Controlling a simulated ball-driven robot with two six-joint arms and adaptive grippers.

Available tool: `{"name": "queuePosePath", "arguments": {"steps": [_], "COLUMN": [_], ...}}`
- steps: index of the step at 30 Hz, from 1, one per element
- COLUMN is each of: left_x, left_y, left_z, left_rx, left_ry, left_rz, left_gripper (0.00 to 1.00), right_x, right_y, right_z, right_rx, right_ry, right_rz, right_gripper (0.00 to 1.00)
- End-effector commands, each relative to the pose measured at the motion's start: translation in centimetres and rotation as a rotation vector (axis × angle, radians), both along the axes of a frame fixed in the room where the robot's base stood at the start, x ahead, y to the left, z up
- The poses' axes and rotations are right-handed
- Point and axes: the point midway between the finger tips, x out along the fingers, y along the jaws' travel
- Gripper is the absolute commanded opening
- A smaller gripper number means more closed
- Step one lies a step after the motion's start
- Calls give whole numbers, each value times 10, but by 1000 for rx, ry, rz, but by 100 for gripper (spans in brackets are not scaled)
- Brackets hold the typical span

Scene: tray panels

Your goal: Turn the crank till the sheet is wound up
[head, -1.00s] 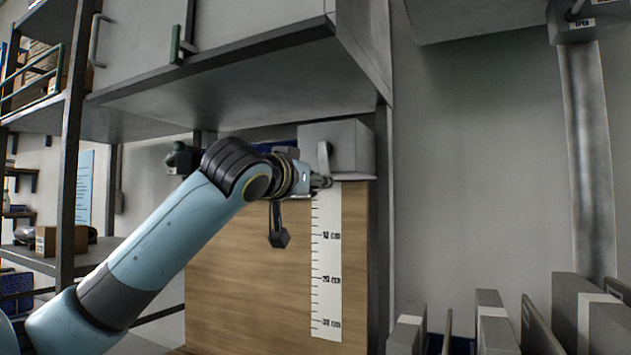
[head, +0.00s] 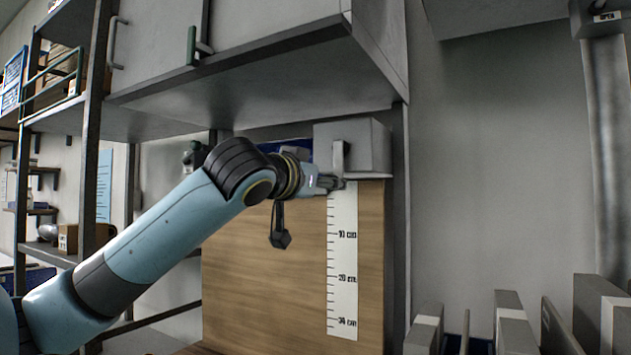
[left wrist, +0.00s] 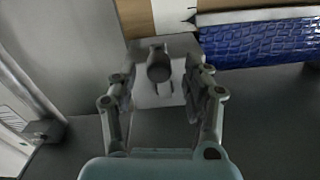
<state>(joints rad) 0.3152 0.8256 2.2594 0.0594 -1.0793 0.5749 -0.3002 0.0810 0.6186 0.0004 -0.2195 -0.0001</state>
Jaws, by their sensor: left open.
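A grey crank box (head: 367,147) is mounted under the cabinet, at the top right of a wooden board. Its crank arm (head: 338,155) hangs on the side facing me. In the left wrist view the dark round crank knob (left wrist: 158,67) sits between my fingers. My left gripper (head: 333,183) is at the crank's lower end, open, with one finger on each side of the knob. The blue sheet (left wrist: 262,40) shows textured in the left wrist view; in the head view only a blue strip (head: 290,146) shows behind my wrist. My right gripper is out of view.
A white ruler strip (head: 342,262) with centimetre marks runs down the wooden board (head: 245,285). A grey cabinet (head: 240,85) overhangs the arm. Shelving (head: 90,130) stands at the left. Several grey upright panels (head: 510,320) stand at the lower right.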

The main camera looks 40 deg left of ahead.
Motion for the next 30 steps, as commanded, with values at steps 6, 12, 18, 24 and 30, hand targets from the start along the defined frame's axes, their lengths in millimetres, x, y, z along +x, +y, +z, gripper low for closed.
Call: {"name": "queuePosePath", "arguments": {"steps": [6, 12, 18, 24, 30], "left_x": [-35, -51, -57, -57, -57], "left_y": [-9, -12, -14, -15, -15], "left_z": [0, 0, 0, 0, 0], "left_rx": [12, 8, 3, 0, 1], "left_ry": [3, 2, 1, -1, -1], "left_rz": [-3, 1, -1, -1, -1], "left_gripper": [50, 50, 50, 50, 50], "right_x": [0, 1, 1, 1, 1], "right_y": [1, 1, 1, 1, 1], "right_z": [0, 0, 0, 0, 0], "right_rx": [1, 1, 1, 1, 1], "right_ry": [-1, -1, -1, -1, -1], "right_rz": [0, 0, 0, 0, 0], "right_gripper": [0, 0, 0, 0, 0]}}
